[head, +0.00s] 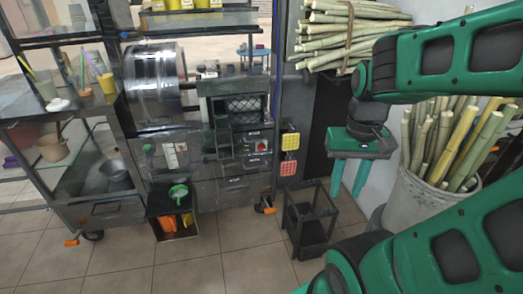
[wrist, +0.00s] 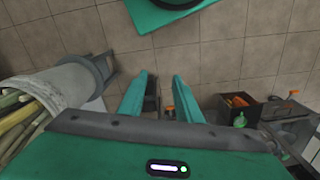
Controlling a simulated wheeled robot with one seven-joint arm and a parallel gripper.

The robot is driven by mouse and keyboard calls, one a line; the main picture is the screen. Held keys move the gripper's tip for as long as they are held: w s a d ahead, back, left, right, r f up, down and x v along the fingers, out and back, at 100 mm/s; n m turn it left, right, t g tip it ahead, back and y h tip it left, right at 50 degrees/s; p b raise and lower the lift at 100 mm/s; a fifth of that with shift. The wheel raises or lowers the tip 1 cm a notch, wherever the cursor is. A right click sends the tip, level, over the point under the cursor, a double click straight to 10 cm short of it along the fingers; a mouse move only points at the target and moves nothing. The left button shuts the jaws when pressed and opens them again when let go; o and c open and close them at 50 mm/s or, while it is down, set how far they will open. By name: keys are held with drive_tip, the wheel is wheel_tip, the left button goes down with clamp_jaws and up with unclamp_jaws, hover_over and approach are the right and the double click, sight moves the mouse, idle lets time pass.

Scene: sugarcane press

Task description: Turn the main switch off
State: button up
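The sugarcane press (head: 235,105) stands at the middle of the head view. A red round knob on a pale plate (head: 262,145) sits on its front. My gripper (head: 348,186) hangs pointing down to the right of the press, well apart from both. Its two green fingers are spread with nothing between them, also in the wrist view (wrist: 157,90). The wrist view does not show the switch clearly.
A grey bin of cane (head: 410,205) stands right of my gripper, with stacked cane (head: 335,35) above. A black open-frame stand (head: 310,225) is on the floor below. A black box with a green item (head: 172,215) fronts the press. The tiled floor (head: 215,265) is clear.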

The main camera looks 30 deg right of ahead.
drive_tip(key=shift+w+a, duration=0.1)
drive_tip(key=shift+a, duration=0.05)
drive_tip(key=o, duration=0.4)
drive_tip(key=shift+o, duration=0.7)
drive_tip(key=shift+s+r, duration=0.2)
drive_tip(key=shift+s, duration=0.1)
drive_tip(key=w+d+f+n+t+h, duration=0.15)
drive_tip(key=w+d+f, duration=0.3)
drive_tip(key=w, duration=0.75)
drive_tip(key=w+d+f+t+h, duration=0.25)
drive_tip(key=w+d, duration=0.25)
drive_tip(key=w, duration=0.8)
drive_tip(key=w+d+f+t+h, duration=0.1)
drive_tip(key=w+d+f+t, duration=0.3)
drive_tip(key=w, duration=0.8)
drive_tip(key=n+t, duration=0.2)
drive_tip(key=t, duration=0.3)
approach(263, 149)
drive_tip(key=s+d+r, duration=0.2)
drive_tip(key=d+r, duration=0.2)
drive_tip(key=r, duration=0.2)
drive_tip(key=a+f+t, duration=0.4)
drive_tip(key=f+t, duration=0.1)
drive_tip(key=f, duration=0.5)
drive_tip(key=x, duration=1)
drive_tip(key=shift+d+f, duration=0.1)
